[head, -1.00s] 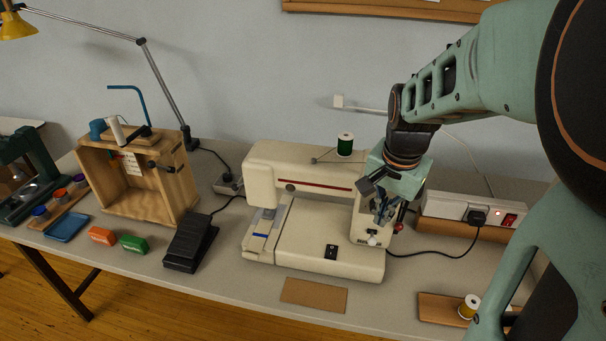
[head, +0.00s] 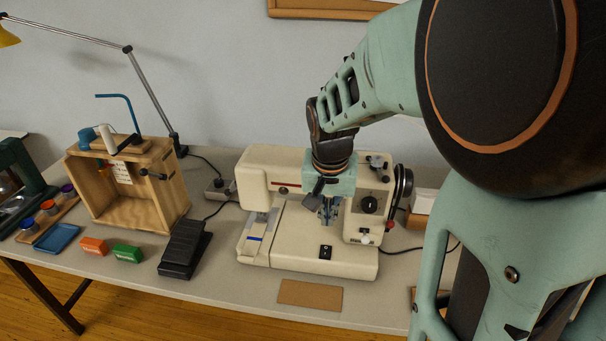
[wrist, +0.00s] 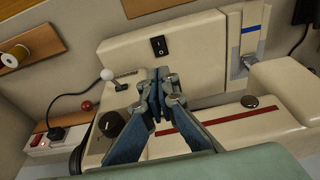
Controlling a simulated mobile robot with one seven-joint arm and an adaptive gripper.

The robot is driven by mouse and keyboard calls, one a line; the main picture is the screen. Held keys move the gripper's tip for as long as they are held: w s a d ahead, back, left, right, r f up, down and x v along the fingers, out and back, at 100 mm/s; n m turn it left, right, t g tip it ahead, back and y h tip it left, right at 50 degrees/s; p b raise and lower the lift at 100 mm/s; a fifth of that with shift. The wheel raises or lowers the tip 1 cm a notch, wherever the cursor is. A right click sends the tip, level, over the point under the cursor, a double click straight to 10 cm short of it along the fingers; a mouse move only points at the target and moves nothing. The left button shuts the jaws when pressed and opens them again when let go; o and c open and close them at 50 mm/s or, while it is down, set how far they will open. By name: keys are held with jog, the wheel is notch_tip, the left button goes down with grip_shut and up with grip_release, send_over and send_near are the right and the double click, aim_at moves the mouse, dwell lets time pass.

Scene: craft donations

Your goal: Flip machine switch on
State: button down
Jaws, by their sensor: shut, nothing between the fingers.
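The cream sewing machine (head: 290,255) stands on the table in the head view. A small black rocker switch (head: 325,252) is set in its flat bed; it also shows in the wrist view (wrist: 158,46). I cannot tell which way the rocker is tipped. My gripper (head: 327,219) points down at the machine, behind the switch in the head view. In the wrist view its blue-grey fingers (wrist: 159,78) are closed together and empty, apart from the switch in the picture. My arm hides part of the machine's upper body.
The machine's dark dial (head: 370,204) and white-knobbed lever (head: 364,240) are close to my gripper's right. A black foot pedal (head: 184,249) lies left of the machine. A power strip with a red switch (wrist: 37,140) shows in the wrist view. Cardboard (head: 310,295) lies in front.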

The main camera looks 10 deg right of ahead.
jog(key=b, duration=0.1)
send_near(325, 255)
jog(key=x, duration=0.2)
jog(key=w+x, duration=0.1)
jog(key=x, duration=0.2)
jog(key=shift+d+f, duration=0.1)
jog(key=shift+d, duration=0.1)
jog(key=shift+f, duration=0.7)
jog(key=shift+s+b, duration=0.1)
jog(key=shift+b, duration=0.2)
jog(key=shift+s+a+f, duration=0.15)
jog(key=shift+s+f, duration=0.05)
jog(key=shift+f, duration=0.4)
jog(key=shift+w+r, duration=0.15)
jog(key=shift+w+d+r, duration=0.25)
jog(key=shift+w+r, duration=0.05)
jog(key=shift+w, duration=0.25)
